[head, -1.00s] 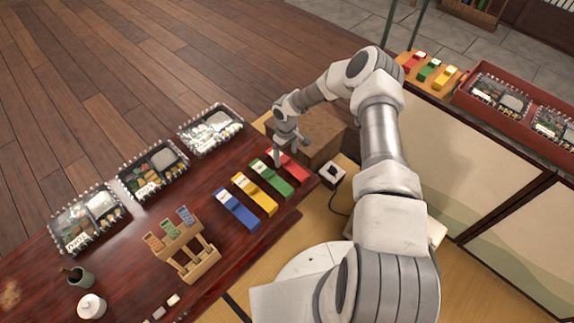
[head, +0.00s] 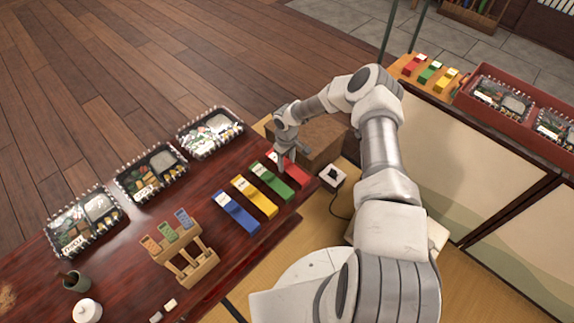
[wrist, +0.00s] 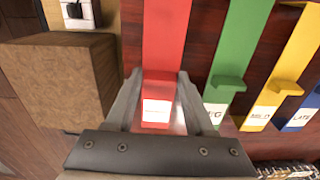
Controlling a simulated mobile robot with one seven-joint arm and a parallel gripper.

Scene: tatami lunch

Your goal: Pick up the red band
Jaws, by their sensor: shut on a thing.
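The red band (head: 297,174) lies on the dark red table, last in a row of coloured bands near the table's right end. In the wrist view the red band (wrist: 165,28) runs between my two fingers, with a white label (wrist: 156,110) on its near end. My gripper (head: 281,166) is down at the red band; in the wrist view its fingertips (wrist: 159,76) are closed on the band's sides. The band still appears to lie on the table. The gripper partly covers it in the head view.
The green band (head: 272,180) lies close beside it, then the yellow band (head: 255,197) and the blue band (head: 236,212). A brown box (head: 318,138) stands close on the other side. Lunch boxes (head: 152,172) line the far table edge. A wooden stand (head: 190,262) is at the front.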

